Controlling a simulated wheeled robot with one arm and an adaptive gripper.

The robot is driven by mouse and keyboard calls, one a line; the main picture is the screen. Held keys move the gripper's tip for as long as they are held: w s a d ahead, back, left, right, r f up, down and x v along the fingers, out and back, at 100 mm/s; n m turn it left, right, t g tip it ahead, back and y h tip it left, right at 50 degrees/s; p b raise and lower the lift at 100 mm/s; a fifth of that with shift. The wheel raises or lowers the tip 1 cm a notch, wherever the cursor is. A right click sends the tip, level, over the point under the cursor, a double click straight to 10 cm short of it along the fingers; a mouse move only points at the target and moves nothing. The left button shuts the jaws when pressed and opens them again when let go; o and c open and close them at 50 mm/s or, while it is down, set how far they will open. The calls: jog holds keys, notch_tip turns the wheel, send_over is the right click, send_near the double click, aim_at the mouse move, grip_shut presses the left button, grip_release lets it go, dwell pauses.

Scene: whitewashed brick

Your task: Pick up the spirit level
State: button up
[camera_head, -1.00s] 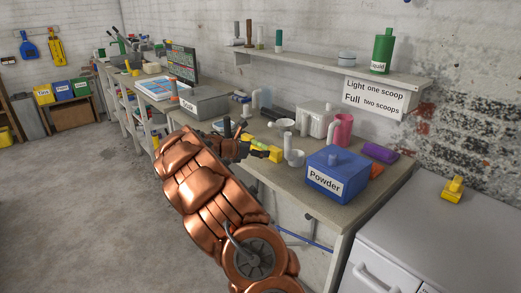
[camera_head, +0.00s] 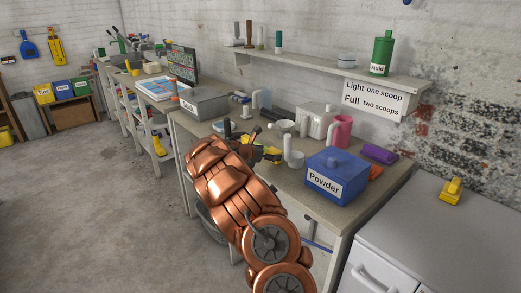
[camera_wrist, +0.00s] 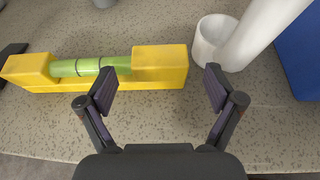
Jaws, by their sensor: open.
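The spirit level is a yellow bar with a green vial (camera_wrist: 160,65). It lies on the speckled worktop near its front edge in the wrist view. In the head view it shows as a yellow bit (camera_head: 273,155) partly hidden by my arm. My gripper (camera_wrist: 160,88) is open and empty. Its left fingertip overlaps the lower edge of the level's right half in the picture; its right fingertip is past the level's right end. I cannot tell the height gap. In the head view my gripper (camera_head: 254,143) is over the worktop's front part.
A white scoop (camera_wrist: 207,42) with an upright handle stands just right of the level. A blue Powder box (camera_head: 334,178) is further right, with a pink jug (camera_head: 342,130) behind. A grey box (camera_head: 205,104) stands to the left. A shelf (camera_head: 300,70) hangs above the worktop.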

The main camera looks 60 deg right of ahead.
jog(key=c, duration=1.3)
jog(key=shift+r, duration=0.1)
jog(key=shift+c, duration=0.2)
